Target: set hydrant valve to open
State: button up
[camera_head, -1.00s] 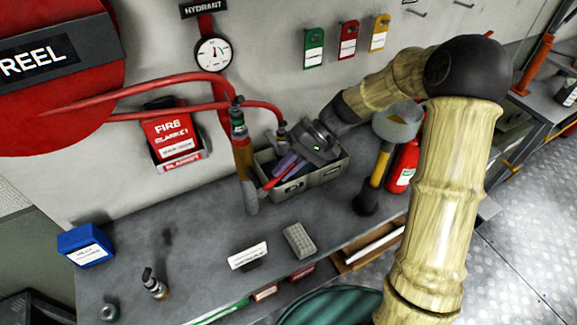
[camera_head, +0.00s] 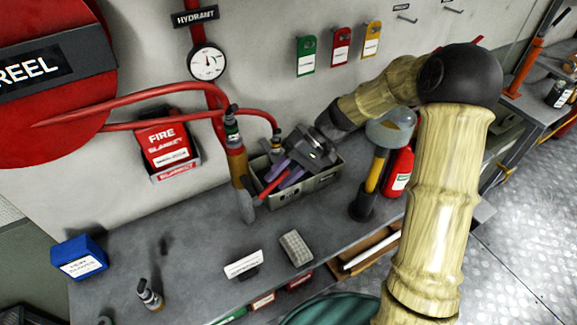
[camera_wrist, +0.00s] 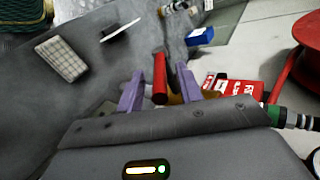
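The hydrant valve shows in the head view as a brass-coloured body (camera_head: 240,172) below the red pipe, under the HYDRANT sign (camera_head: 195,16). Its red lever (camera_head: 273,184) points toward my gripper (camera_head: 283,172). In the wrist view the red lever (camera_wrist: 160,78) stands between the two purple fingers of my gripper (camera_wrist: 159,88). The fingers are apart, with a visible gap on each side of the lever.
A grey bin (camera_head: 318,184) sits close behind and below my gripper. A funnel-topped yellow tool (camera_head: 378,165) and a red extinguisher (camera_head: 398,172) stand to its right.

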jog(key=b+v, duration=0.1)
jog(key=v, duration=1)
jog(key=shift+d+r+b, duration=0.3)
jog(key=shift+b, duration=0.1)
jog(key=shift+d, duration=0.15)
jog(key=shift+c, duration=0.5)
jog(key=shift+f, duration=0.1)
jog(key=c, duration=0.3)
jog(key=shift+s+f, duration=0.2)
jog(key=shift+f, duration=0.05)
grip_shut()
jog(key=s+d+f+m+t+h, duration=0.1)
jog(key=s+d+f+t+h, duration=0.2)
jog(key=s, duration=0.4)
jog(key=s+d+f+m+t+h, duration=0.2)
jog(key=s+d+f+t+h, duration=0.2)
jog(key=s+f+h, duration=0.1)
jog(key=s+h, duration=0.1)
jog(key=s, duration=0.1)
jog(key=shift+s+d+f+t, duration=0.25)
jog(key=shift+d+t, duration=0.1)
jog(key=shift+t, duration=0.05)
jog(key=shift+w, duration=0.1)
